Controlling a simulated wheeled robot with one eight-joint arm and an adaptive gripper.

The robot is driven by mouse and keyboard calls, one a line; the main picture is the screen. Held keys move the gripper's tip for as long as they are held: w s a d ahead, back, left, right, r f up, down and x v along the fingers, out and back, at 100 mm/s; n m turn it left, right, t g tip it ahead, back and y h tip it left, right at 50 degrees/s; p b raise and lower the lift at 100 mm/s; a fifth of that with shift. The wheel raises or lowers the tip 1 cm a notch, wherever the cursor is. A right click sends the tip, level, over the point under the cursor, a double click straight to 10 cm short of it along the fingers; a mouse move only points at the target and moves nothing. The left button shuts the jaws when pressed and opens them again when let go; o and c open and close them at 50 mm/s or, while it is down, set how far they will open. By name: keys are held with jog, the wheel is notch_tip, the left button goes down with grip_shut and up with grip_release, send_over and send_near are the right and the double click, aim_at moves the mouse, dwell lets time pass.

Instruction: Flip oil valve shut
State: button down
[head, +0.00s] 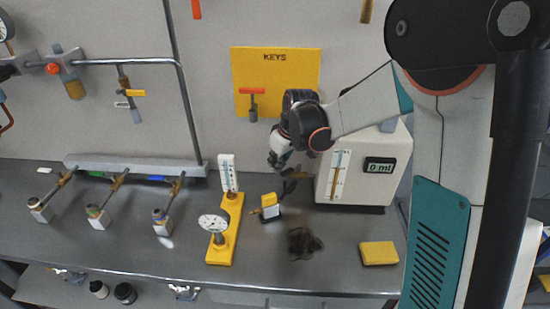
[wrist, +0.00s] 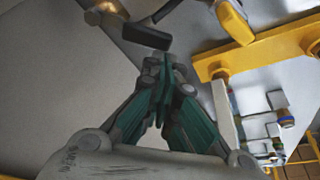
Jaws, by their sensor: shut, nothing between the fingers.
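A white dispenser (head: 388,165) with a "0 ml" display stands on the bench. A brass tap (head: 300,176) with a black lever (head: 288,190) sticks out of its left side, apparently the oil valve. In the wrist view the brass tap (wrist: 105,12) and black lever (wrist: 146,37) are at the top, partly cut off. My gripper (head: 277,160) is just above and left of the tap. In the wrist view my gripper (wrist: 163,66) has its fingertips together and empty, near the lever's end. I cannot tell whether they touch it.
A dark puddle (head: 305,243) lies on the bench below, with a yellow sponge (head: 378,253) to its right. Three small valve outlets (head: 97,217) stand further left.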

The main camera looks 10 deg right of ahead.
jog(key=shift+s+d+n+y+p, duration=0.15)
jog(key=shift+s+d+n, duration=0.25)
jog(key=shift+s, duration=0.35)
jog(key=shift+s+d+n+y+p, duration=0.1)
jog(key=shift+s+d+n, duration=0.25)
jog(key=shift+s+n, duration=0.35)
jog(key=shift+s+d+n+y+p, duration=0.15)
jog(key=shift+s+d+n, duration=0.2)
jog(key=shift+s, duration=0.5)
jog(key=shift+d, duration=0.1)
